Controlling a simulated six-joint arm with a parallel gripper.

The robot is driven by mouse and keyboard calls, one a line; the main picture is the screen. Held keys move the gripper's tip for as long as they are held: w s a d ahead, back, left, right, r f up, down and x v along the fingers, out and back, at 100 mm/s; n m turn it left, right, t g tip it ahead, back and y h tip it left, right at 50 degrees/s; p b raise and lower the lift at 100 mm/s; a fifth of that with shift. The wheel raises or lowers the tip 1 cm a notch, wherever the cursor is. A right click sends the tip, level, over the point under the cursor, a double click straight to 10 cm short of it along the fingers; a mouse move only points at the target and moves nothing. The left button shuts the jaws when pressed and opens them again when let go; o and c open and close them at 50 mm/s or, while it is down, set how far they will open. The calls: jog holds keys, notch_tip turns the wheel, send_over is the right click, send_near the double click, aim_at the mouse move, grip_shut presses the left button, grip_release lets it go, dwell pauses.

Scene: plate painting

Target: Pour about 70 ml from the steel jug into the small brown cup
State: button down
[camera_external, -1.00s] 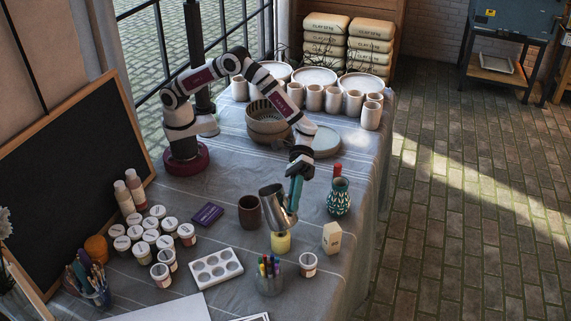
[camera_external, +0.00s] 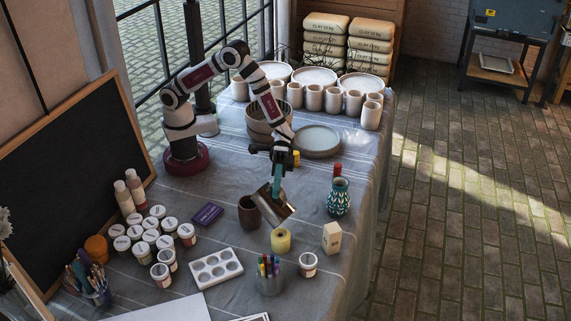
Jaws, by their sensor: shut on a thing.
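The steel jug (camera_external: 273,206) is strongly tilted, with one end at the right rim of the small brown cup (camera_external: 247,215) and the other end out to the right. My gripper (camera_external: 277,187) is shut on the jug, its teal fingers at the jug's upper side. The brown cup stands on the cloth, partly hidden behind the jug. I cannot see a stream of liquid or the level inside the cup. Whether the jug touches the cup's rim cannot be told.
A yellow roll (camera_external: 281,240) stands just in front of the jug. A patterned teal vase (camera_external: 339,197) and a cream block (camera_external: 332,237) stand to the right. A jar of markers (camera_external: 269,278) and a white palette (camera_external: 215,268) are nearer. A purple box (camera_external: 207,214) lies left.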

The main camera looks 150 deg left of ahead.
aim_at(265, 186)
jog(key=shift+s+d+m, duration=0.15)
jog(key=shift+s+m, duration=0.15)
jog(key=shift+s+d+r+m+t+h, duration=0.3)
jog(key=shift+s+r+m+t+h, duration=0.15)
jog(key=shift+s+m+t, duration=0.3)
dwell(0.7)
jog(key=shift+s+d+r+m+p, duration=0.2)
jog(key=shift+s+m+p, duration=0.1)
jog(key=shift+s+p, duration=0.1)
jog(key=shift+s+d+r+m+p, duration=0.1)
jog(key=shift+s+d+m+p, duration=0.05)
jog(key=shift+s+m+p, duration=0.15)
dwell(1.2)
jog(key=shift+s+d+r+m+t+h, duration=0.1)
jog(key=shift+s+r+m+t+h, duration=0.05)
jog(key=shift+s+m+t+h, duration=0.15)
dwell(0.6)
jog(key=shift+f+m, duration=0.2)
jog(key=shift+m, duration=0.15)
dwell(0.4)
